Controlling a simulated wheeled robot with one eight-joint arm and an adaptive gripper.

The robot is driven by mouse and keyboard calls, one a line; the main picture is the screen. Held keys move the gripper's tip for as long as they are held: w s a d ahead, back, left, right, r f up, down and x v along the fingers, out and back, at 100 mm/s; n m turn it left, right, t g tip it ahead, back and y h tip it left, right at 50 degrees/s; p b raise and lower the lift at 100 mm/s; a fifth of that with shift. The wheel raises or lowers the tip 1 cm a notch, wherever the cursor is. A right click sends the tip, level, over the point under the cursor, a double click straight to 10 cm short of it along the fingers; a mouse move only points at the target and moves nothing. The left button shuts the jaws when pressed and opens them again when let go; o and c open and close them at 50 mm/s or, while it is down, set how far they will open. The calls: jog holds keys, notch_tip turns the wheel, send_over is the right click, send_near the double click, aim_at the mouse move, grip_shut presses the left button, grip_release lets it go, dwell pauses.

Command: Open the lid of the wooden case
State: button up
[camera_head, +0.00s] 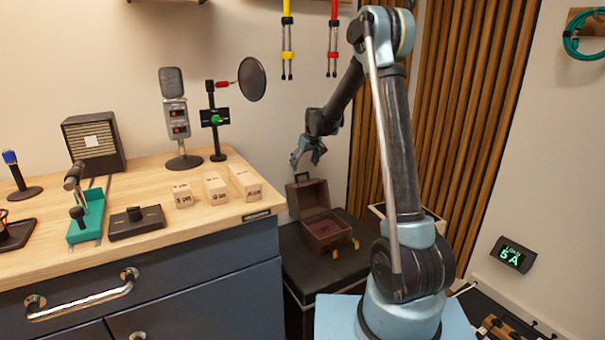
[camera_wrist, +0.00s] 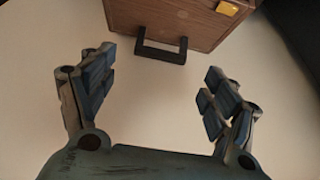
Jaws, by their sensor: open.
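The wooden case (camera_head: 327,237) stands on a dark stand in the head view. Its lid (camera_head: 308,198) is raised at the back and the dark reddish inside shows. A handle (camera_head: 301,177) sits at the lid's top edge. My gripper (camera_head: 307,157) is above the raised lid, open and empty, apart from the handle. In the wrist view, the brown lid (camera_wrist: 190,18) is at the top, with its black handle (camera_wrist: 161,53) ahead of and between my open fingers (camera_wrist: 160,72). A yellow latch (camera_wrist: 228,8) shows at the top right. The case body is out of the wrist view.
A wooden-topped cabinet (camera_head: 150,232) stands left of the case, holding several wooden blocks, microphones and a speaker (camera_head: 94,142). Yellow-tipped and red-tipped cables (camera_head: 287,40) hang on the wall above. Wooden slats (camera_head: 470,120) line the wall behind my arm. Space around my gripper is clear.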

aim_at(311, 183)
jog(key=shift+x, duration=2.3)
jog(key=c, duration=1.5)
jog(key=shift+s+d+r+t+y, duration=0.5)
jog(key=shift+s+d+t, duration=0.2)
jog(key=shift+s, duration=0.4)
jog(key=shift+s+d+r+t+y, duration=0.35)
jog(key=shift+s+d+r+t, duration=0.3)
jog(key=shift+s, duration=0.45)
jog(key=shift+s+d+r+t+y, duration=0.5)
jog(key=shift+s+d, duration=0.3)
jog(key=shift+s, duration=0.3)
